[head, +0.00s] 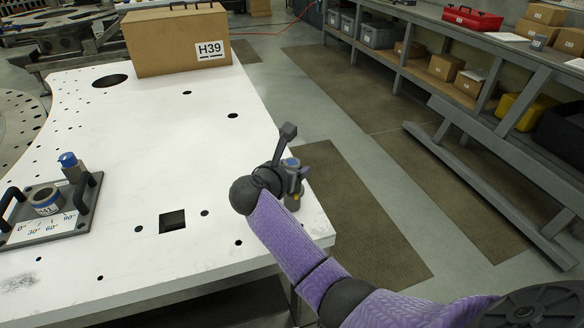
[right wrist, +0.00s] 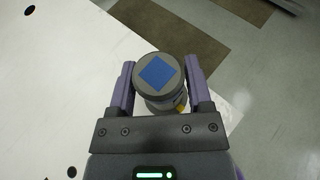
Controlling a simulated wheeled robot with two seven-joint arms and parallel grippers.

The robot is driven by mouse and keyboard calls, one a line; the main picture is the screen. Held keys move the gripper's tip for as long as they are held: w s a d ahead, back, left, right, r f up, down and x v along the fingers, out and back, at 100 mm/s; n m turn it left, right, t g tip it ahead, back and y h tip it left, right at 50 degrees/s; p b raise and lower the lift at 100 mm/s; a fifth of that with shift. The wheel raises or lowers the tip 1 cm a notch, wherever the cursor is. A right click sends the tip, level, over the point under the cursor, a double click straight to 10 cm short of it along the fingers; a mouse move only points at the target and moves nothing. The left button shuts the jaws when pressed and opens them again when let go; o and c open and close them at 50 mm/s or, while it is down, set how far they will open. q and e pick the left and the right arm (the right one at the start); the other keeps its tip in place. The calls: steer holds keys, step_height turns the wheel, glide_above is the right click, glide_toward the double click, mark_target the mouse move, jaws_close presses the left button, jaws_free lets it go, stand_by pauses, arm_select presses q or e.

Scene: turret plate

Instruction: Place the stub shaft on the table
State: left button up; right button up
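The stub shaft (head: 291,166) is a short grey cylinder with a blue mark on its top and a bit of yellow low down. In the right wrist view, its round end with a blue square (right wrist: 158,73) faces the camera. My right gripper (right wrist: 160,82) has its two fingers on either side of the shaft and appears shut on it. In the head view my right gripper (head: 292,178) is by the right edge of the white table (head: 140,180). I cannot tell whether the shaft's lower end touches the table. My left gripper is out of view.
A dark tray (head: 85,215) with handles, an angle scale, a grey ring (head: 46,200) and a blue-topped part (head: 69,163) lies at the left. A cardboard box (head: 178,42) marked H39 stands at the back. The table has several holes; its middle is clear.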

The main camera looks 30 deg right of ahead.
steer(key=o, duration=0.3)
steer(key=shift+r, duration=0.25)
steer(key=p+v, duration=0.1)
steer(key=v, duration=1.1)
steer(key=shift+f, duration=0.1)
